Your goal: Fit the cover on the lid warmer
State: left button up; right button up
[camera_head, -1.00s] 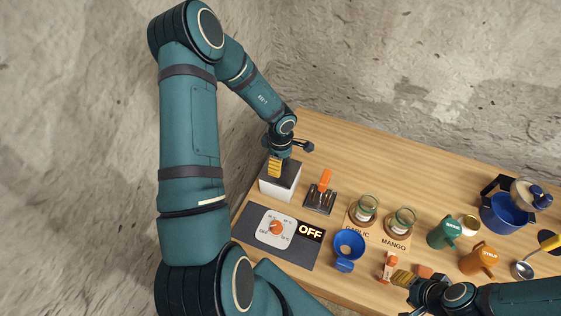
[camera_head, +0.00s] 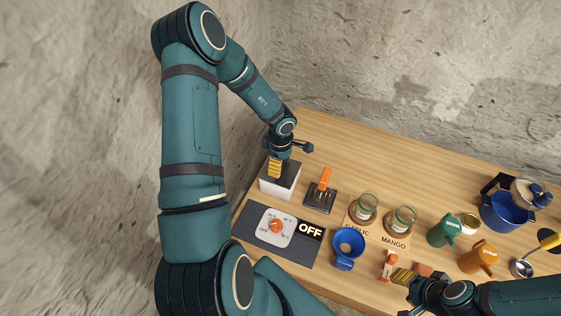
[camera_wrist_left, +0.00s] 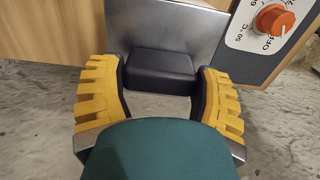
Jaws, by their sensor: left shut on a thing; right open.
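The lid warmer (camera_head: 272,188) is a white box at the left end of the table. Its cover (camera_head: 290,174) is a dark grey plate that lies over the box top; the cover also shows as a metallic plate in the left wrist view (camera_wrist_left: 172,22). My left gripper (camera_head: 274,175) is shut on the cover's black block handle (camera_wrist_left: 160,72), between its yellow fingers. Whether the cover is fully seated is hard to tell. My right gripper (camera_head: 401,276) is open near the front edge, beside a small orange and white object (camera_head: 388,264).
A dial panel (camera_head: 275,227) reading OFF lies in front of the warmer. A slotted dark holder with an orange handle (camera_head: 324,180) stands right of it.

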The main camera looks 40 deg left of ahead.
pick_arm(q)
jog(key=o, duration=1.3)
jog(key=shift+r, duration=0.15)
notch_tip(320, 180, up, 12)
jog(key=shift+f, duration=0.1)
jog(key=shift+s, duration=0.1)
